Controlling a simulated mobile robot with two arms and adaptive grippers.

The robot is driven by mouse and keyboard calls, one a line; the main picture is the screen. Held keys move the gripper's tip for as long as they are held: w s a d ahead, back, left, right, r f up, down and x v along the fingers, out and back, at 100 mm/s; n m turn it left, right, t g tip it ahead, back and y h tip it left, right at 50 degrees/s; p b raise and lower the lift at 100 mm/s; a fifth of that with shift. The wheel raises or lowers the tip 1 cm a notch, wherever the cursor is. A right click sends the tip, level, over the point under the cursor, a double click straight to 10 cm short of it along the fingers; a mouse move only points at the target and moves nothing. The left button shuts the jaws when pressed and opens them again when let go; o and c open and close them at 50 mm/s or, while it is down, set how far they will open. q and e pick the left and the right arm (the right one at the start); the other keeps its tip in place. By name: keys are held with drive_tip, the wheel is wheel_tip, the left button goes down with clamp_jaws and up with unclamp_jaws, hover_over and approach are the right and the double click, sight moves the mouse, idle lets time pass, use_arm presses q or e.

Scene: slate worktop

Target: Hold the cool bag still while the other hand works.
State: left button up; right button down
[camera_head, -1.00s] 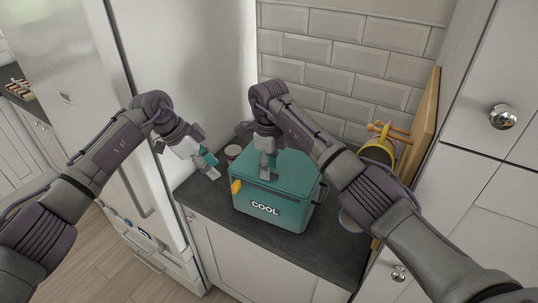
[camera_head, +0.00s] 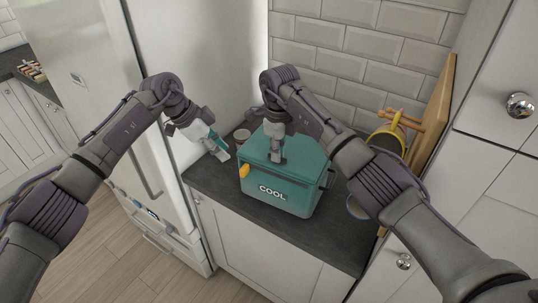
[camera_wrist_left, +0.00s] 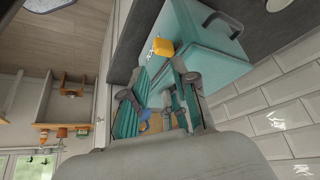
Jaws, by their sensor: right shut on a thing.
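The teal cool bag (camera_head: 281,193), with COOL on its front, stands upright on the slate worktop (camera_head: 230,194). A yellow tab (camera_head: 244,171) hangs at its upper left front corner; the bag also shows in the left wrist view (camera_wrist_left: 205,50). My right gripper (camera_head: 277,157) points down and is shut on the front top edge of the bag; its fingertips are small in view. My left gripper (camera_head: 222,152) is to the left of the bag, apart from it. In the left wrist view its two teal-padded fingers (camera_wrist_left: 160,98) stand apart, with the tab beyond their tips.
A small cup or jar (camera_head: 242,136) stands behind the bag's left side. A wooden rack (camera_head: 400,120) with a yellow mug (camera_head: 388,138) stands right, and a wooden board (camera_head: 432,115) leans there. The fridge (camera_head: 115,110) is left. Bare worktop lies before the bag.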

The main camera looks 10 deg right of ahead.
sight(245, 170)
use_arm(q)
drive_tip(key=s+d+f+n+h, duration=0.1)
drive_tip(key=s+n+h, duration=0.1)
drive_tip(key=h, duration=0.1)
drive_tip(key=s+d+f+h, duration=0.1)
drive_tip(key=h, duration=0.1)
drive_tip(key=shift+s+d+f+n+g, duration=0.3)
drive_tip(key=shift+s+d+n+g, duration=0.05)
drive_tip(key=shift+n+g, duration=0.05)
clamp_jaws()
drive_tip(key=a+f+n+t+h, duration=0.2)
drive_tip(key=a+f+n+t, duration=0.3)
drive_tip(key=n, duration=0.6)
drive_tip(key=a+f+n+t+h, duration=0.1)
drive_tip(key=a+f+n+t, duration=0.1)
drive_tip(key=a+n+t, duration=0.7)
drive_tip(key=w+d, duration=0.1)
drive_tip(key=d, duration=0.3)
drive_tip(key=w+d+n+g, duration=0.1)
drive_tip(key=w+d, duration=0.1)
drive_tip(key=d, duration=0.2)
drive_tip(key=w+d+n+g, duration=0.1)
drive_tip(key=d, duration=0.3)
drive_tip(key=shift+w+f, duration=0.3)
drive_tip(key=shift+w, duration=0.1)
drive_tip(key=shift+s+d, duration=0.4)
drive_tip(key=shift+d, duration=0.15)
